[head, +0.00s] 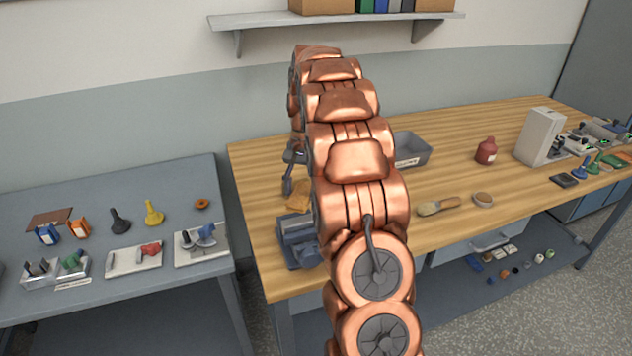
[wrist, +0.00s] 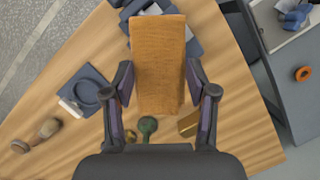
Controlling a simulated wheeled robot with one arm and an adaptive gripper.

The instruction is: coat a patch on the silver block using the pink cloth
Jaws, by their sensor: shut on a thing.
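My gripper (wrist: 160,85) is shut on an orange-tan pad (wrist: 160,55) with a cloth-like weave. It is the only cloth-like thing I see, and it looks orange rather than pink. An orange piece, likely this pad, also shows in the head view (head: 298,197), under my gripper and beside my arm. A blue-grey vise (head: 300,250) stands at the wooden table's front left. In the wrist view the vise (wrist: 193,42) is partly covered by the pad. I cannot clearly pick out the silver block; a pale piece shows at the vise, partly hidden.
Near the gripper are a brass-coloured block (wrist: 189,123), a green-topped item (wrist: 147,125) and a blue-grey holder (wrist: 85,92). A grey table (head: 100,205) stands left, across a gap.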

